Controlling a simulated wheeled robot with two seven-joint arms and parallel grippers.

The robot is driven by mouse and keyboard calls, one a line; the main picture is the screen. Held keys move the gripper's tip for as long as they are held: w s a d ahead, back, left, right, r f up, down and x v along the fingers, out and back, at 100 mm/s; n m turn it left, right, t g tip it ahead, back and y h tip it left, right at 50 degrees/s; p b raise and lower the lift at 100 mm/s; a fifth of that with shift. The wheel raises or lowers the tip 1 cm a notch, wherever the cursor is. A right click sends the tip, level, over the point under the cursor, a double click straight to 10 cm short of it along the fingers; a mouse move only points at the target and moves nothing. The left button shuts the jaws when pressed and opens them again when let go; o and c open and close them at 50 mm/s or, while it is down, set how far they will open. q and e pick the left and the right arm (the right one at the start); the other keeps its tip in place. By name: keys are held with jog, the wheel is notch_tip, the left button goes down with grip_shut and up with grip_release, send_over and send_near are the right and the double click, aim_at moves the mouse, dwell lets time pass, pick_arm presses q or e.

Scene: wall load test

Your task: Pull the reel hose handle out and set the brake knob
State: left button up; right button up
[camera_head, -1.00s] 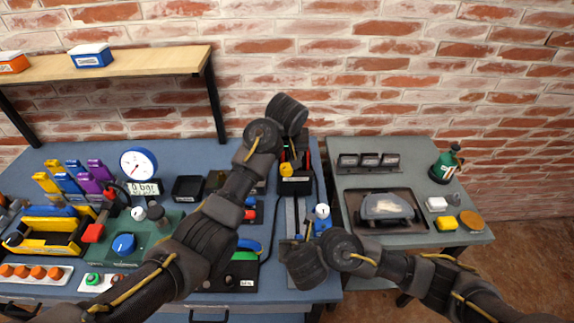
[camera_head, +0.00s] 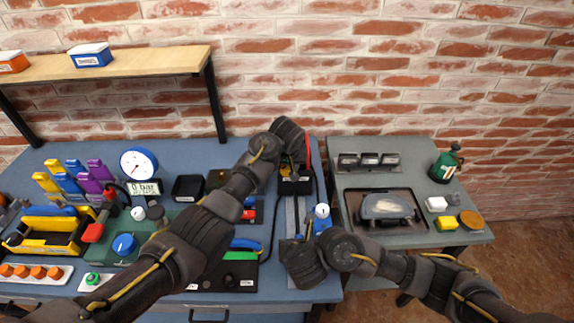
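My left gripper (camera_head: 288,165) points down over a black box (camera_head: 296,186) at the back right of the blue bench. Its fingers are mostly hidden by my wrist, so I cannot tell whether they hold anything. An upright red piece (camera_head: 308,152) stands beside my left wrist. My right gripper (camera_head: 301,232) is low over a grey rail (camera_head: 292,212), left of a white-topped knob on a blue block (camera_head: 322,211). Its fingers are largely covered by my wrist. I cannot make out for certain which parts are the reel hose handle and the brake knob.
A round gauge (camera_head: 138,163), a green panel with a blue knob (camera_head: 123,244) and a yellow tool tray (camera_head: 42,236) fill the bench's left. A grey side table (camera_head: 400,151) holds a black tray (camera_head: 353,204) and a green bottle (camera_head: 445,166). A shelf (camera_head: 150,63) overhangs the back left.

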pick_arm(q)
jog(key=c, duration=0.6)
jog(key=shift+m+h, duration=0.3)
jog(key=shift+m, duration=0.4)
jog(key=o, duration=1)
jog(key=shift+c, duration=0.2)
jog(key=shift+r, duration=0.15)
jog(key=v, duration=1.1)
jog(key=shift+s+r, duration=0.25)
jog(key=shift+r, duration=0.1)
